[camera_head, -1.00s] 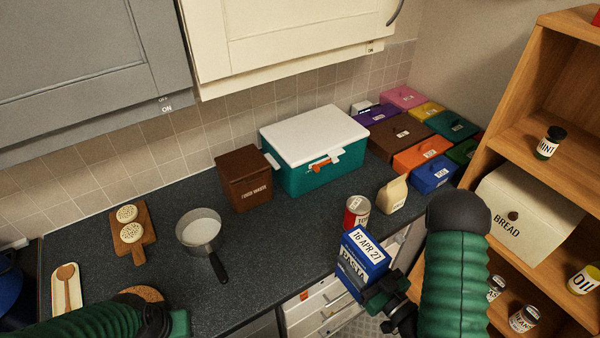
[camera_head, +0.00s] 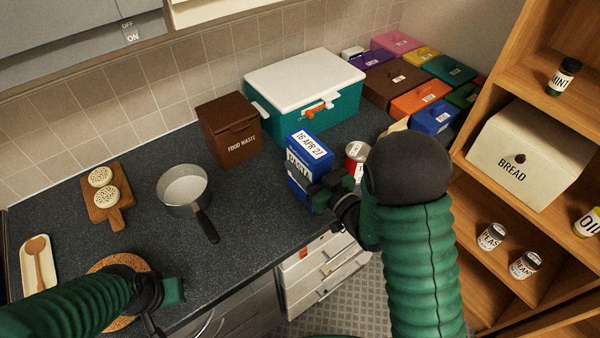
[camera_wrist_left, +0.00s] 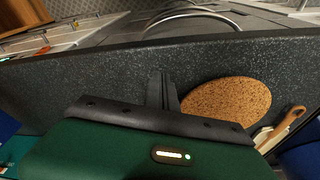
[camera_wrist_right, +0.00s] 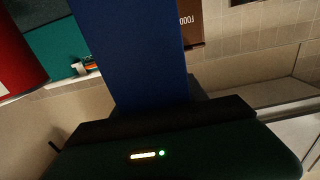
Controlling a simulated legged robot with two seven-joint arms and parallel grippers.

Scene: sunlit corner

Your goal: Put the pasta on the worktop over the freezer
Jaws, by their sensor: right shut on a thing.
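The blue pasta box (camera_head: 303,160) is held upright by my right gripper (camera_head: 318,192), which is shut on its lower part. In the head view it is above or at the dark worktop (camera_head: 250,215), in front of the teal cool box; I cannot tell whether its base touches. The box fills the middle of the right wrist view (camera_wrist_right: 140,50). My left gripper (camera_head: 176,290) is over the front left of the worktop, beside the round cork mat (camera_head: 112,264). Its fingers look together in the left wrist view (camera_wrist_left: 162,90), with nothing between them. No freezer label is readable.
A saucepan (camera_head: 183,190) stands left of the pasta, and a food waste bin (camera_head: 230,130) behind it. The teal cool box (camera_head: 290,115) is behind, and a red tin (camera_head: 354,158) is close on the right. Worktop between saucepan and pasta is clear. Drawers (camera_head: 315,270) are below.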

